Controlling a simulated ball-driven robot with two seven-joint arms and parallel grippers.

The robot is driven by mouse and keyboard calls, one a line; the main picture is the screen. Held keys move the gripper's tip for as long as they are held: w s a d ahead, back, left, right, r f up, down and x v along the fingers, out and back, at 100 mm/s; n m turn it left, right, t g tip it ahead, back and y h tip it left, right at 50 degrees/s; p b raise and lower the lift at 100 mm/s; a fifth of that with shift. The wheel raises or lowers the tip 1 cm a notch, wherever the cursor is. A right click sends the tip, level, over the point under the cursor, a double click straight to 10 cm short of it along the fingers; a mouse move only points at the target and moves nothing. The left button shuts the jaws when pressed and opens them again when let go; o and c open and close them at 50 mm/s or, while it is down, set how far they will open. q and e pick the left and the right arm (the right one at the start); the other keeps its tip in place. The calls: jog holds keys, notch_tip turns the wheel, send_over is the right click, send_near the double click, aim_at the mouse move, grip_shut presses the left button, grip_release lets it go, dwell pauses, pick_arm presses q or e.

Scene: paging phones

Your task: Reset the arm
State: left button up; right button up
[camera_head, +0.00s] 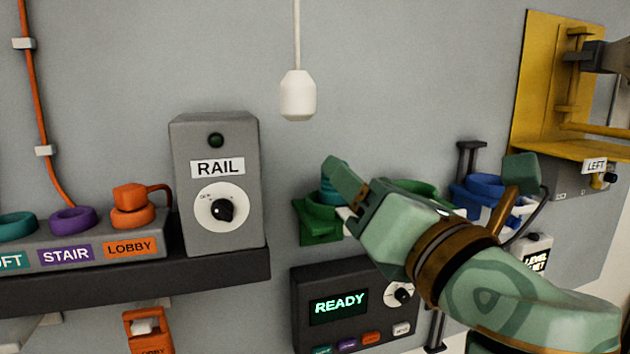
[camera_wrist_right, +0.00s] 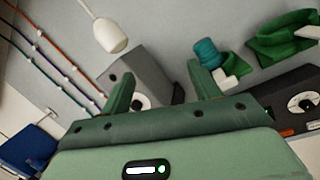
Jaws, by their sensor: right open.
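My right gripper (camera_head: 345,185) is green and comes in from the lower right in the head view, in front of the wall fixtures. In the right wrist view its two fingers (camera_wrist_right: 163,90) stand apart with nothing between them. The grey RAIL box (camera_head: 216,185), with a dial, stands to the left of the gripper and apart from it. In the wrist view the box (camera_wrist_right: 150,70) shows beyond the fingers. Part of the green holder (camera_head: 318,222) and a teal piece (camera_wrist_right: 207,53) show behind the gripper. My left gripper is in neither view.
A white pull handle (camera_head: 298,95) hangs above. A dark panel reading READY (camera_head: 340,306) sits below the gripper. A shelf (camera_head: 130,279) carries a bank with teal, purple and orange rings at left. A yellow frame (camera_head: 535,80) stands at far right.

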jog(key=w+d+f+m+g+h, duration=0.15)
jog(key=d+f+m+h, duration=0.35)
jog(key=f+m, duration=0.6)
jog(key=w+d+f+m+g+h, duration=0.1)
jog(key=d+f+m+g+h, duration=0.2)
jog(key=d+f+m, duration=0.8)
jog(key=s+d+f+m+g+h, duration=0.2)
jog(key=s+d+f+m+g, duration=0.15)
jog(key=s+f, duration=0.65)
jog(key=s+d+f+m+g+h, duration=0.3)
jog(key=s+d+f, duration=0.25)
jog(key=f, duration=0.75)
jog(key=s+a+f+g+y+b, duration=0.25)
jog(key=f+b, duration=0.25)
jog(key=f, duration=1.3)
jog(key=s+a+f+g+y+b, duration=0.1)
jog(key=s+a+f+b, duration=0.35)
jog(key=f, duration=1.45)
jog(key=s+f+m+g+b, duration=0.1)
jog(key=s+f+b, duration=0.3)
jog(key=f, duration=0.5)
jog(key=s+d+f+m+g+y+b, duration=0.1)
jog(key=s+f+b, duration=0.3)
jog(key=s+f, duration=0.4)
jog(key=s+d+f+m+g+b, duration=0.1)
jog(key=s+f+b, duration=0.3)
jog(key=f, duration=0.6)
jog(key=shift+s+f, duration=0.2)
jog(key=shift+s, duration=0.75)
